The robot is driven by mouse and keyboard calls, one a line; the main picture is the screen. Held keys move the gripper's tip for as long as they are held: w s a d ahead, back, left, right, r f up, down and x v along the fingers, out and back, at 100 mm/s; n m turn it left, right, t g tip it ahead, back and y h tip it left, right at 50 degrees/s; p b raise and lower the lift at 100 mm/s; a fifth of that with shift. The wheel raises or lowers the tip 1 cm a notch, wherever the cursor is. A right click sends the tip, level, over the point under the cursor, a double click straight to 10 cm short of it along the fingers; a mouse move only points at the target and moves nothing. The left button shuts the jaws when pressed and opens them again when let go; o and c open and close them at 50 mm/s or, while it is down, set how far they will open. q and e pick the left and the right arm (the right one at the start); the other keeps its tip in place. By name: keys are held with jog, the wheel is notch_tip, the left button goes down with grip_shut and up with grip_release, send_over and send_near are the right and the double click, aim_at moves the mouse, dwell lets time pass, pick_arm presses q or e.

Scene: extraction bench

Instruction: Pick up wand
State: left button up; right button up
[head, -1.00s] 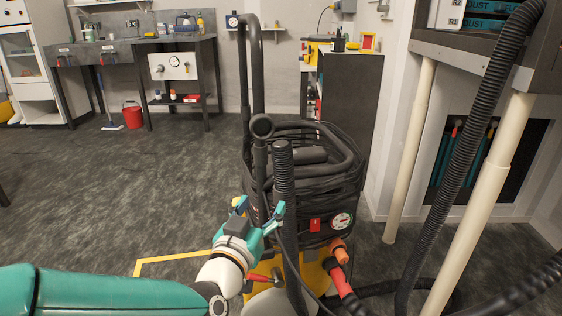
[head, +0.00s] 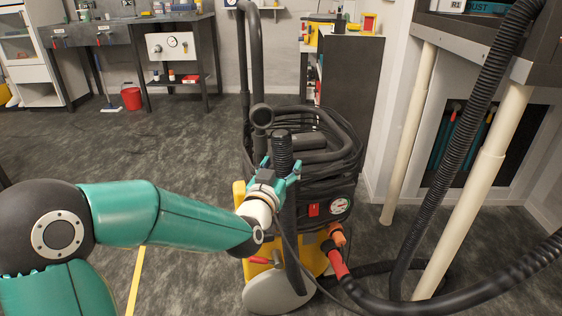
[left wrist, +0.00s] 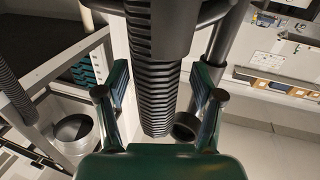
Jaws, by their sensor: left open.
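The wand shows as a black upright tube with a ribbed grip (head: 282,150), at the front of the extraction machine (head: 316,208). My left gripper (head: 281,170) is at the ribbed grip in the head view, its teal fingers open. In the left wrist view the ribbed grip (left wrist: 152,70) runs down between the two spread fingers (left wrist: 160,100), with a gap on each side. The grip's lower end is near or behind the gripper body, and contact cannot be told. My right gripper is in neither view.
A black push handle (head: 256,60) rises close behind the grip. A corrugated hose (head: 470,115) hangs at the right, beside cream table legs (head: 478,180). An orange connector and hose (head: 338,262) lie low right. The floor (head: 150,165) at the left is clear.

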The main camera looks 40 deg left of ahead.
pick_arm(q)
jog(key=shift+w+a, duration=0.2)
jog(key=shift+w, duration=0.4)
jog(key=c, duration=1.3)
grip_shut()
jog(key=shift+r, duration=0.15)
